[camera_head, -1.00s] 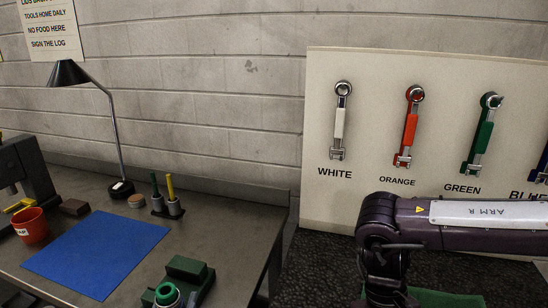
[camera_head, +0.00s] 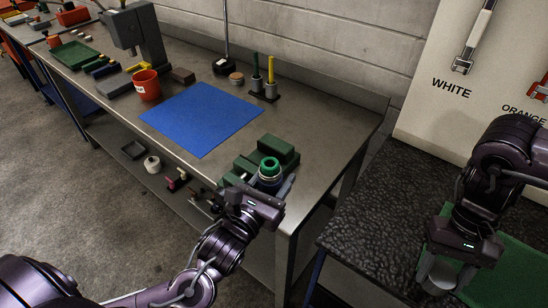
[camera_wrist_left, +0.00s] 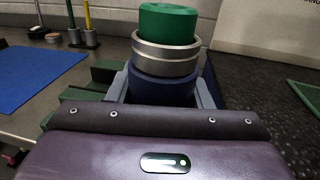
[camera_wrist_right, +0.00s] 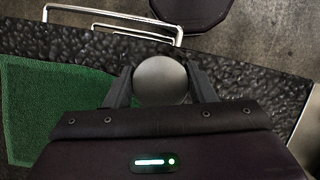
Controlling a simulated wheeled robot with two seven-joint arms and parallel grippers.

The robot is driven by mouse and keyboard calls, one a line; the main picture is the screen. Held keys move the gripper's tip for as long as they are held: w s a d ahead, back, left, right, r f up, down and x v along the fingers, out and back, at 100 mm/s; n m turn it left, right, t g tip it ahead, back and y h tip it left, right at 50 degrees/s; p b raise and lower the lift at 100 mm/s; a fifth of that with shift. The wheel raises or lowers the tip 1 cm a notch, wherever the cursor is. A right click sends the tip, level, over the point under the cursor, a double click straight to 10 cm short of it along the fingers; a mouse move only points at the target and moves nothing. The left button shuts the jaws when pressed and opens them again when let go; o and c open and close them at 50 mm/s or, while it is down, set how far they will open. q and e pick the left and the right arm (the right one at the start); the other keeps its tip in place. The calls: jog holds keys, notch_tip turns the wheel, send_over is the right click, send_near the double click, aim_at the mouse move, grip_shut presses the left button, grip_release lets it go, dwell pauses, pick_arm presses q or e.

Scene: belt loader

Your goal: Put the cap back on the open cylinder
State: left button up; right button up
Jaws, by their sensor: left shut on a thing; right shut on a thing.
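A cylinder with a dark blue body, silver band and green ring-shaped top (camera_head: 269,167) stands upright at the bench's front right corner, beside a green block fixture (camera_head: 279,149). My left gripper (camera_head: 268,188) is shut around its blue body; the left wrist view shows the body (camera_wrist_left: 162,88) between the fingers. I cannot tell whether the fixture also holds it. My right gripper (camera_head: 442,264) is shut on a grey round piece (camera_head: 437,273), low over the black surface at right. In the right wrist view the piece's smooth round face (camera_wrist_right: 161,80) shows. I cannot tell whether it is the cap.
A blue mat (camera_head: 201,118) lies clear on the steel bench. A red cup (camera_head: 147,85), a pen holder (camera_head: 264,92) and a microscope-like stand (camera_head: 133,28) are around it. A green mat (camera_head: 515,270) lies on the black table (camera_head: 375,225). A gap separates the two tables.

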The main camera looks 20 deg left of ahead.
pick_arm(q)
jog(key=s+d+f+m+g+h, duration=0.1)
jog(key=d+m+g+h, duration=0.3)
jog(key=d+h, duration=0.5)
jog(key=d+m, duration=0.2)
jog(key=shift+s+d+f, duration=0.2)
jog(key=shift+s+d, duration=0.1)
jog(key=shift+f, duration=0.1)
pick_arm(e)
jog(key=shift+w+a+r+n+h, duration=0.2)
jog(key=shift+a+n+h, duration=0.1)
jog(key=shift+n, duration=0.4)
jog(key=w+a+r+m+t+y, duration=0.2)
jog(key=a+r+m, duration=0.5)
jog(key=a, duration=0.5)
jog(key=w+a+r+m+t+y, duration=0.2)
jog(key=a+r+m+y, duration=0.1)
jog(key=a+r+m, duration=0.5)
jog(key=shift+w+a+m, duration=0.2)
jog(key=shift+a+m, duration=1.5)
jog(key=shift+a, duration=0.55)
